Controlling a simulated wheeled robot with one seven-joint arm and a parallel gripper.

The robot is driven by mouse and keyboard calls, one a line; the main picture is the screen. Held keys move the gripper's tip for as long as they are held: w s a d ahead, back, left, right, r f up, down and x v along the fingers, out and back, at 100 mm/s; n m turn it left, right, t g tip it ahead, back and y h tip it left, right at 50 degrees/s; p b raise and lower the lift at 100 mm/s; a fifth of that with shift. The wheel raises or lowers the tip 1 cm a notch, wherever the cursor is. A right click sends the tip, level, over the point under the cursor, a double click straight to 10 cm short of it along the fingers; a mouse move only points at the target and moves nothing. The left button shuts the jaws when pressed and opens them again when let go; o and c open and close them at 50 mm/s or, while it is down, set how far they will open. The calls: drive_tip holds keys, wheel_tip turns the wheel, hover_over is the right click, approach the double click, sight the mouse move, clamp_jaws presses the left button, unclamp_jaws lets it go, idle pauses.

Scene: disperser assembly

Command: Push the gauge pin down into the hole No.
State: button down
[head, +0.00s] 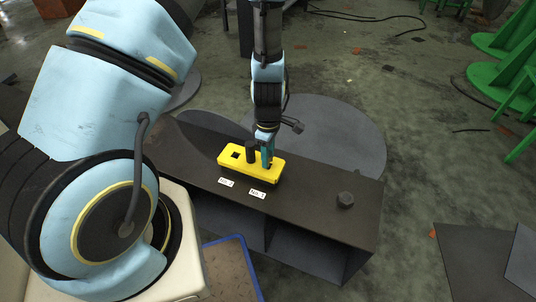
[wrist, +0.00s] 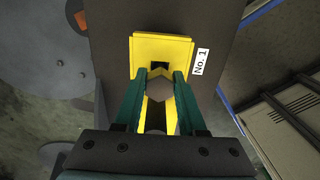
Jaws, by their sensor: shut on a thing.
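A yellow block (head: 236,167) lies on the dark bench. It has a dark square hole (head: 235,153) near its left end, and a dark upright piece (head: 250,150) stands near its middle. My gripper (head: 267,161) points down at the block's right part. In the wrist view its teal fingers (wrist: 158,88) are shut on a grey hexagonal gauge pin (wrist: 159,92). A dark opening (wrist: 160,67) shows at the pin's edge. I cannot tell how deep the pin sits. The "No. 1" label (wrist: 202,62) lies beside the block on the bench.
Another white label (head: 226,182) lies before the block's left part. A blue-edged mat (head: 230,268) is at the front. Green frames (head: 510,60) stand far right.

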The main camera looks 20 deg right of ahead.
drive_tip(key=shift+f+b, duration=0.45)
drive_tip(key=shift+f, duration=0.4)
drive_tip(key=shift+c, duration=2)
unclamp_jaws()
drive_tip(key=shift+r, duration=0.15)
wheel_tip(320, 180, up, 11)
drive_tip(key=shift+f+p, duration=0.15)
drive_tip(key=shift+p, duration=1)
